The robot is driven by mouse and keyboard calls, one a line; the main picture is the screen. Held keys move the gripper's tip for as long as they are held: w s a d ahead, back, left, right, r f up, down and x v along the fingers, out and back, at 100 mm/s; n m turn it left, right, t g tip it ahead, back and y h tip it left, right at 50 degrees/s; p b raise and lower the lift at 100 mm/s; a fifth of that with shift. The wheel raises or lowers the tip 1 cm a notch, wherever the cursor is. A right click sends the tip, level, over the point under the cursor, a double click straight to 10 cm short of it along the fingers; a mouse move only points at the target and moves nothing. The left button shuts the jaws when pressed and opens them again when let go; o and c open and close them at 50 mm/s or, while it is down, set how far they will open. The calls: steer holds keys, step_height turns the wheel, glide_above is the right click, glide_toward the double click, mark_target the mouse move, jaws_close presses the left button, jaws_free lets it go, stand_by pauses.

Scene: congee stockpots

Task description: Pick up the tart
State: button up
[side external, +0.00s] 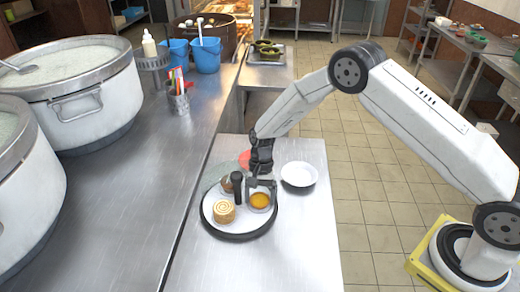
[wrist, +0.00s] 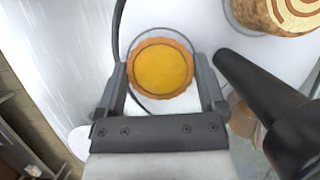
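The tart (side external: 260,202) is round with an orange-yellow filling and a browned scalloped crust. It sits at the right side of a round white plate with a dark rim (side external: 240,236). In the wrist view the tart (wrist: 161,68) lies inside a pale translucent ring. My gripper (side external: 262,190) is above the tart, pointing down. In the wrist view its two fingers (wrist: 160,80) stand apart, one on each side of the tart. They look very near its edge; whether they touch it I cannot tell.
A swirl-topped roll (side external: 224,212) is on the plate left of the tart, with a brown item (side external: 227,185) behind it. A dark cylinder (wrist: 265,95) stands close to my right finger. A white bowl (side external: 299,175) is to the right. The front of the counter is clear.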

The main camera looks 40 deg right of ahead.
steer(key=c, duration=0.5)
steer(key=shift+o, duration=0.2)
steer(key=shift+r, duration=0.15)
steer(key=shift+r, duration=0.45)
steer(key=s+d+r, duration=0.2)
steer(key=s+r, duration=0.9)
steer(key=s, duration=0.2)
steer(key=shift+s+r, duration=0.4)
steer(key=shift+w+d, duration=0.1)
